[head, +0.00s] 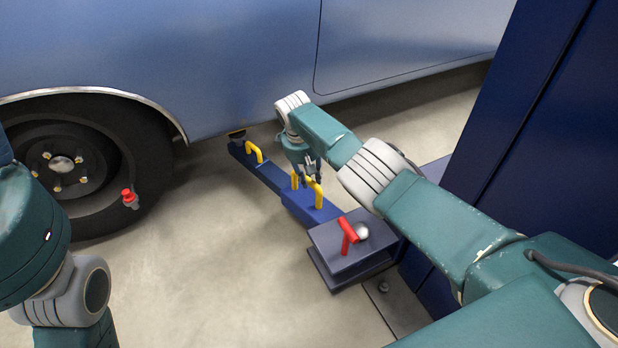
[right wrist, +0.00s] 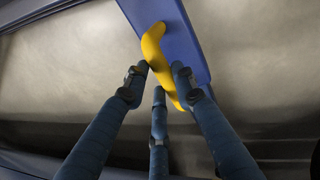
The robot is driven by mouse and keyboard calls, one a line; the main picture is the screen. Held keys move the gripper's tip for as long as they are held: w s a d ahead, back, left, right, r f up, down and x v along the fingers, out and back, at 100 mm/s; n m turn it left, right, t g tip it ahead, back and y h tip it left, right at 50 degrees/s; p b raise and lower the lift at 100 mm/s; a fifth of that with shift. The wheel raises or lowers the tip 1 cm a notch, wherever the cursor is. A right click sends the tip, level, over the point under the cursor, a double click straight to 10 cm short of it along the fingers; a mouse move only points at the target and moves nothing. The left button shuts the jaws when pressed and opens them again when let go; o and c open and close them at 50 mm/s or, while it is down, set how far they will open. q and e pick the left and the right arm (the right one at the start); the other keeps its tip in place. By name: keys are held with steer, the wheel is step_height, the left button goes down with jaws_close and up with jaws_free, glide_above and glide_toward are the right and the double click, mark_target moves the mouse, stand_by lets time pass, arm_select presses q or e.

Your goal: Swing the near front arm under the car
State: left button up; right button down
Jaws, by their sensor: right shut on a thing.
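The near front arm (head: 268,173) is a long blue lift arm with yellow handles. It runs from a dark carriage block at the lower right toward the car (head: 230,60), and its far end with a dark pad (head: 237,135) is at the sill's lower edge, behind the front wheel. My right gripper (head: 308,178) is at the middle yellow handles of the arm. In the right wrist view its fingers are closed around a yellow handle (right wrist: 153,48) on the blue arm (right wrist: 185,40). My left gripper is out of view; only part of my left arm shows.
The wheel (head: 70,165) stands at the left, with a red-capped valve thing (head: 129,197) by its tyre. A red lever (head: 348,236) with a silver ball rises from the carriage block (head: 345,262). A dark blue post (head: 530,110) stands at the right. The floor left of the arm is clear.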

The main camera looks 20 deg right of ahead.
steer(key=shift+w+d+r, duration=0.1)
steer(key=shift+d, duration=0.05)
steer(key=c, duration=1.4)
jaws_free()
steer(key=shift+r, duration=0.4)
step_height(320, 180, up, 11)
steer(key=s+a, duration=0.1)
steer(key=a, duration=0.1)
steer(key=shift+f, duration=0.1)
